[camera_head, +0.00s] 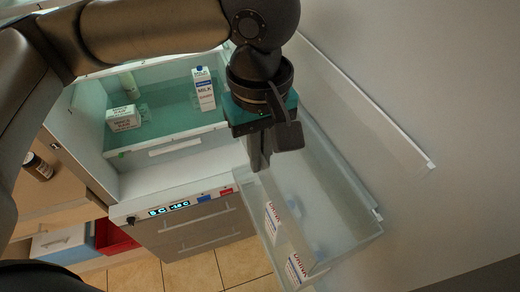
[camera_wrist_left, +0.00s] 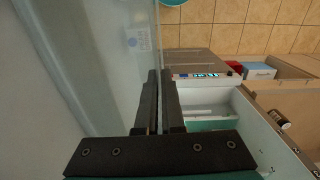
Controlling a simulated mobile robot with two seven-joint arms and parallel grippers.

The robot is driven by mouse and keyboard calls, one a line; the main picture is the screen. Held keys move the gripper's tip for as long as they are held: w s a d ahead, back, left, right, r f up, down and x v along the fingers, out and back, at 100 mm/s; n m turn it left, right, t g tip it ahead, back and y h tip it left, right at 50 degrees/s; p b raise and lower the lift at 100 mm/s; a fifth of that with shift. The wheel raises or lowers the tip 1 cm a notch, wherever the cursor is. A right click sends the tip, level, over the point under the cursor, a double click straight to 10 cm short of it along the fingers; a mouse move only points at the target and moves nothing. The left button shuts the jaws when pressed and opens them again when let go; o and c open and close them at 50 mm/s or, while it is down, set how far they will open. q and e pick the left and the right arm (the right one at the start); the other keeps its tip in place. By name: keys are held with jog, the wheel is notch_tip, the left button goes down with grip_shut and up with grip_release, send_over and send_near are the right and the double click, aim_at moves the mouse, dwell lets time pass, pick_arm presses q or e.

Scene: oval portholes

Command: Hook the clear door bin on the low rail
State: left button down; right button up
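The clear door bin (camera_head: 335,200) is a long see-through box beside the open fridge door's inner face. It also shows in the left wrist view (camera_wrist_left: 110,75). My left gripper (camera_head: 260,160) is at the bin's near-fridge end; in the left wrist view its fingers (camera_wrist_left: 160,75) are close together, with the bin's thin wall running between them. A white-ended rail (camera_head: 377,213) shows low on the door by the bin's back edge; I cannot tell whether the bin is hooked on it. Another white rail (camera_head: 400,135) runs higher on the door. My right gripper is not in view.
Drink cartons (camera_head: 272,222) show at the bin's front, partly seen through clear plastic. The open fridge (camera_head: 170,150) holds a milk carton (camera_head: 204,90) and a small white box (camera_head: 123,118). A brown jar (camera_head: 38,167) stands on the wooden counter at left.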

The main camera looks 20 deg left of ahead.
pick_arm(q)
jog(key=c, duration=1)
grip_release()
jog(key=shift+o, duration=0.2)
notch_tip(320, 180, up, 15)
jog(key=shift+r, duration=0.15)
jog(key=shift+s, duration=0.1)
